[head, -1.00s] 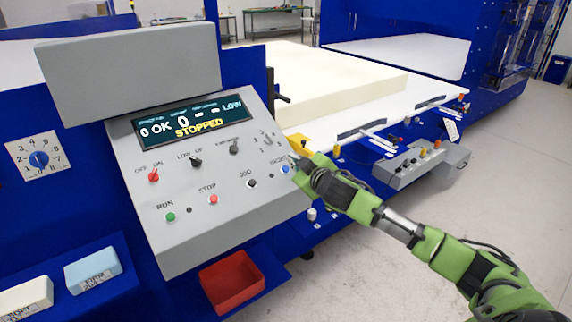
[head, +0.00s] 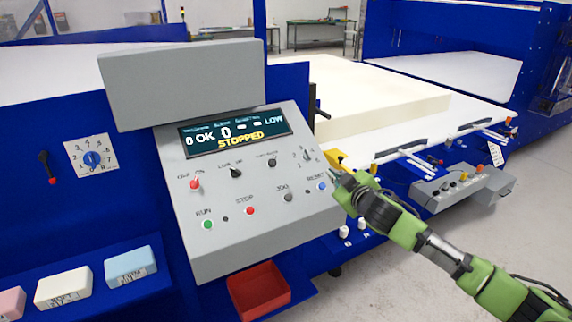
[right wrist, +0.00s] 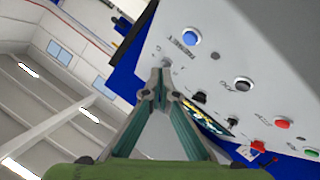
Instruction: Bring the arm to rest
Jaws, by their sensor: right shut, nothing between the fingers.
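My right arm comes in from the lower right in the head view. Its gripper (head: 338,180) is at the right edge of the grey control panel (head: 215,240), close to the blue RESET button (head: 322,187). In the right wrist view the gripper (right wrist: 158,75) has its fingertips together with nothing between them. There the blue button (right wrist: 190,37) lies to the right of the fingertips, and I cannot tell whether they touch the panel. The panel's display (head: 237,136) reads STOPPED. My left gripper is not in view.
A red bin (head: 258,290) hangs below the panel. Foam samples, among them a white block (head: 64,287) and a light blue block (head: 131,267), lie on a ledge at left. A large foam slab (head: 385,105) lies on the white table behind. Open floor shows at lower right.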

